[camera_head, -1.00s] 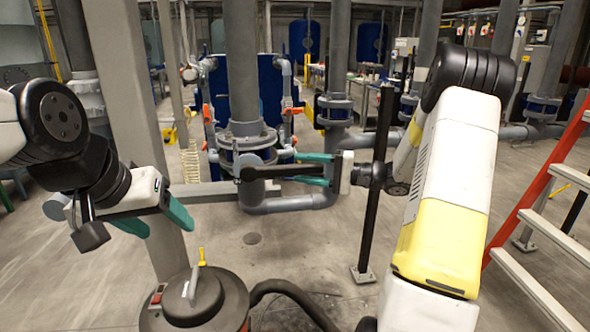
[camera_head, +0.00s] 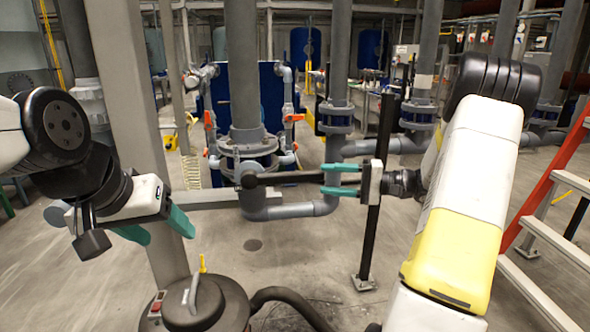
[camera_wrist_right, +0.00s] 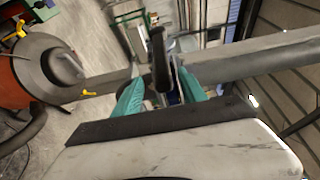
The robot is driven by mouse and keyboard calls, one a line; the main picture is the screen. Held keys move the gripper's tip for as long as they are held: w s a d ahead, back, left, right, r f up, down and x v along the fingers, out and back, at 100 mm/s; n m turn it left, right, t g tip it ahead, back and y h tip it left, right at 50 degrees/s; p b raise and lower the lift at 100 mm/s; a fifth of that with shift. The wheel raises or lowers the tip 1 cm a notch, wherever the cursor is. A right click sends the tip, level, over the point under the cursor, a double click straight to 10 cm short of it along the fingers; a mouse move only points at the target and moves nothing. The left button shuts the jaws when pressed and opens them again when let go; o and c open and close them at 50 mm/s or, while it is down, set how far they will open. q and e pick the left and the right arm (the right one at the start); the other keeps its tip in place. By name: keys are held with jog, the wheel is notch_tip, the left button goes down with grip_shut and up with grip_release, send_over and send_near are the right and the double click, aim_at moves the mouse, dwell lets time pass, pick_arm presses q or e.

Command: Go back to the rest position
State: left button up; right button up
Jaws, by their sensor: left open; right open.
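My right gripper (camera_head: 322,179) is open in the head view, at the free right end of a dark valve lever (camera_head: 285,178). The lever points sideways from a grey flanged valve (camera_head: 247,158) on the vertical pipe. The lever's tip lies at the mouth between the two green fingers, and I cannot tell whether they touch. In the right wrist view the lever (camera_wrist_right: 158,58) shows ahead, between the open fingers (camera_wrist_right: 160,88). My left gripper (camera_head: 167,235) is open and empty at the left, its green fingers pointing down in front of the grey column.
A grey column (camera_head: 135,110) stands near my left gripper. A drum-shaped vacuum (camera_head: 205,305) with a dark hose stands below. A black post (camera_head: 375,220) stands behind my right gripper. A red ladder (camera_head: 540,205) is at the right. The floor between is mostly clear.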

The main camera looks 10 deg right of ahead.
jog(key=s+a+r+n+g+h, duration=0.25)
jog(key=s+a+g, duration=0.25)
jog(key=s+a, duration=0.3)
jog(key=s+r+n+t+h, duration=0.2)
jog(key=s+t+h, duration=0.2)
jog(key=s+h, duration=0.8)
jog(key=s+d, duration=0.1)
jog(key=s, duration=0.3)
jog(key=shift+r+t, duration=0.3)
jog(key=shift+t, duration=0.1)
